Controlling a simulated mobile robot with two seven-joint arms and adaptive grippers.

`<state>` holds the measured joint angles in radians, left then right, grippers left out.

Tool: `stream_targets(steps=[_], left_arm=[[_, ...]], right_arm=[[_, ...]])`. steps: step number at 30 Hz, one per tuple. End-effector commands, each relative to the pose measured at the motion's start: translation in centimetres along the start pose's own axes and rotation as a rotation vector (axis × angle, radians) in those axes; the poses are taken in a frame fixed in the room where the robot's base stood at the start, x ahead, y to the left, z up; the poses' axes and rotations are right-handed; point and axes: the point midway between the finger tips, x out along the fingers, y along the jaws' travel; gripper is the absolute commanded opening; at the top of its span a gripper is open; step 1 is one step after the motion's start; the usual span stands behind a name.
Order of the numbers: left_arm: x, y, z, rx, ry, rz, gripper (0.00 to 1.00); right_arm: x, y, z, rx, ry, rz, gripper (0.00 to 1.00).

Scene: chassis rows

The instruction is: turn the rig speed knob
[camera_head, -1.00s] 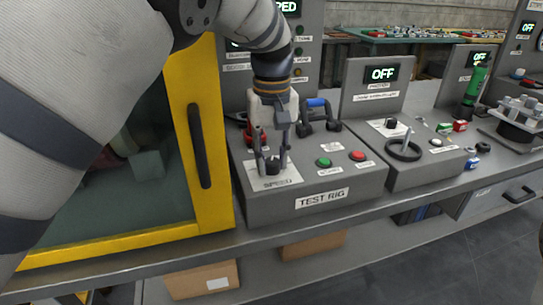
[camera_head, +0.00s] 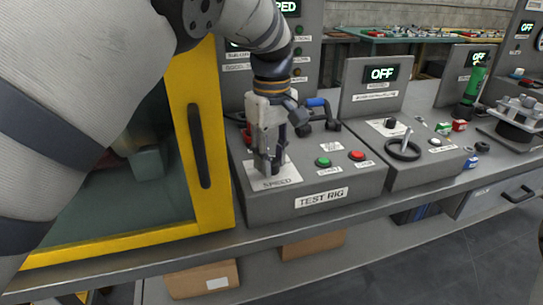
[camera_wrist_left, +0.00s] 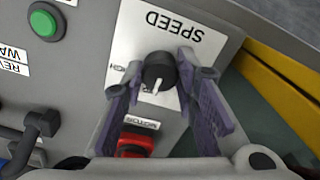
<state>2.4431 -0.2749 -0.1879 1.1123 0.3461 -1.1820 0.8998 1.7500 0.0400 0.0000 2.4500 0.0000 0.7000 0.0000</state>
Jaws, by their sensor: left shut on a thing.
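The black speed knob (camera_wrist_left: 158,72) with a white pointer line sits on the white SPEED plate (camera_wrist_left: 168,28) of the grey test rig (camera_head: 290,208). In the left wrist view the knob is between the two fingertips of my left gripper (camera_wrist_left: 159,76), which is shut on it. In the head view my left gripper (camera_head: 268,166) points down at the plate at the front left of the rig's top. There its fingers hide the knob. My right gripper is not in view.
A green button (camera_head: 323,162) and a red button (camera_head: 357,155) are right of the knob. A blue-handled part (camera_head: 318,110) stands behind. A red switch (camera_wrist_left: 135,146) is near the fingers. A yellow-framed cabinet (camera_head: 206,120) stands close on the left.

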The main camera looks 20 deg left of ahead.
Motion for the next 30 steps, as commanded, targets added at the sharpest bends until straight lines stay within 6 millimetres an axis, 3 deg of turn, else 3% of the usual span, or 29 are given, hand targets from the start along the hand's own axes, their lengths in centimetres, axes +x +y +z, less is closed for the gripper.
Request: stream_targets(steps=[7,8,10,11,20,23,30], left_arm=[[0.1,0.0,0.0,0.0,-0.002,-0.003,0.0],[0.1,0.0,0.0,0.0,-0.002,-0.003,0.3],[0.1,0.0,0.0,0.001,-0.002,-0.003,0.45],[0.1,0.0,0.0,0.001,-0.002,-0.003,0.48],[-0.2,0.0,0.0,0.001,0.0,0.0,0.48],[-1.8,0.1,0.0,0.001,0.001,0.003,0.48],[-8.3,0.1,-0.1,0.002,0.001,0.004,0.48]], right_arm=[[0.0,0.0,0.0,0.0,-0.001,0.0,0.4],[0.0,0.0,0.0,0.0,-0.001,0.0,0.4],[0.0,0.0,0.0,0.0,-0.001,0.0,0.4],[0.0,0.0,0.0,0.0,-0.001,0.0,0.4],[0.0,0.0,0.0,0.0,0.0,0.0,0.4],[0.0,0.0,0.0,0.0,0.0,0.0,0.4],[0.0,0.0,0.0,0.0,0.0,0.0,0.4]])
